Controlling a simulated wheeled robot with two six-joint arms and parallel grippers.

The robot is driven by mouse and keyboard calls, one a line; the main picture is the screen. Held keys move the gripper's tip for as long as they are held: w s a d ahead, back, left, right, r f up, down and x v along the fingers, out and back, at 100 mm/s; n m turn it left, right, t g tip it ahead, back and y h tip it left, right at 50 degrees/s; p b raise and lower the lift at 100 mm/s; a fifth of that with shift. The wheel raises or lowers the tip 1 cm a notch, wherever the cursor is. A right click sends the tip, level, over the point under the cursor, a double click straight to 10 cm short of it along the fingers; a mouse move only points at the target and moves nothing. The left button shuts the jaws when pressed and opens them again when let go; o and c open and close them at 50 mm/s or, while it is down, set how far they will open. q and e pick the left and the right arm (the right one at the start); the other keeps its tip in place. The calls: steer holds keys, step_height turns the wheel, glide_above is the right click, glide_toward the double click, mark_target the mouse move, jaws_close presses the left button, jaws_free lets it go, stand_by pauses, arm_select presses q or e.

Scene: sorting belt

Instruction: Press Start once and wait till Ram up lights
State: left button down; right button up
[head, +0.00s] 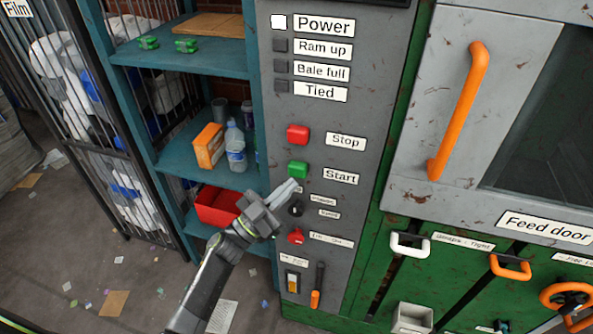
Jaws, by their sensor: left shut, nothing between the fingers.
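The grey control panel (350,115) stands upright in the middle of the head view. The green Start button (298,169) sits below the red Stop button (298,134), each with a label to its right. My left gripper (287,190) is shut and empty, with its tips just below the Start button; I cannot tell whether they touch the panel. The Power lamp (279,21) is lit white. The Ram up lamp (280,45) is dark, as are the Bale full (280,66) and Tied (281,86) lamps. My right gripper is not in view.
Below Start are a black knob (295,208), a red switch (296,236) and an orange-tipped lever (316,299). A teal shelf (190,110) with bottles and boxes stands left. The feed door with its orange handle (459,110) is right.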

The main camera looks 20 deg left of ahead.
arm_select(q)
steer(key=s+p, duration=0.1)
steer(key=s, duration=0.3)
steer(key=shift+s+a+p, duration=0.1)
steer(key=shift+s+p, duration=0.1)
steer(key=shift+p, duration=0.2)
